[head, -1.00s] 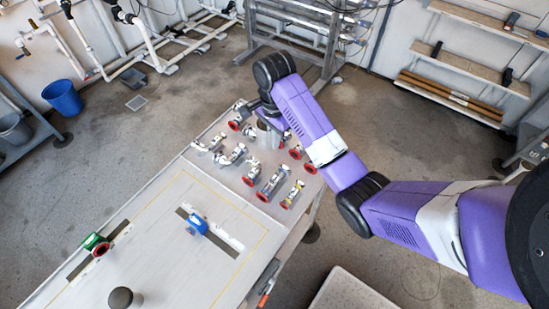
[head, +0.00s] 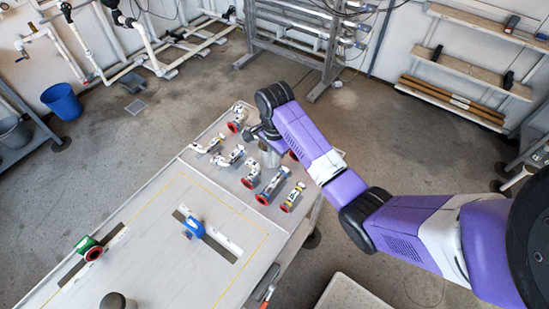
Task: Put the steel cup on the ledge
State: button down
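My gripper (head: 264,134) hangs from the end of my purple arm over the far right end of the table, among the pipe fittings. It is small, dark and partly hidden by my wrist, and its fingers cannot be made out. A dark, round-topped grey object (head: 117,302) stands at the near edge of the table, cut by the picture's bottom edge. Two wall boards at the right, upper (head: 490,27) and lower (head: 478,68), look like ledges.
The table (head: 150,270) carries several red-ended fittings (head: 273,186), a blue-handled part (head: 194,228) and a green and red valve (head: 90,247). A blue bucket (head: 61,101) stands on the floor at left. The floor between table and right wall is mostly clear.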

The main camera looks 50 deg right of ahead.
jog(key=shift+f, duration=0.1)
jog(key=c, duration=2)
grip_release()
jog(key=o, duration=0.3)
